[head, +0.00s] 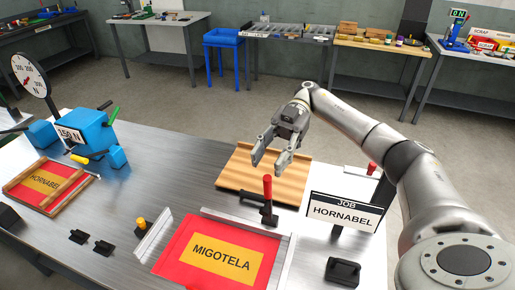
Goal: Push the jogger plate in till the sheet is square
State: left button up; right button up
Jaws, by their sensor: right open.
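A red sheet with a yellow MIGOTELA label (222,253) lies flat on the steel bench. A metal fence (241,221) runs along its far edge, and another rail (287,262) runs along its right side. An upright grey plate with a yellow knob (152,238), apparently the jogger plate, stands left of the sheet with a narrow strip of bench between them. I cannot tell whether the sheet is exactly square to the fences. My right gripper (268,167) is open and empty above a wooden board, beyond the sheet and well away from the plate. My left gripper is not in view.
A red-handled clamp (267,198) stands behind the far fence. The wooden board (235,178) lies beyond it. A JOB HORNABEL sign (345,211) stands to the right. A framed HORNABEL sheet (45,182), blue blocks and a dial gauge (30,76) occupy the left.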

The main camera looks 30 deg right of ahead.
aim_at(147, 230)
jog(key=k+j, duration=1.25)
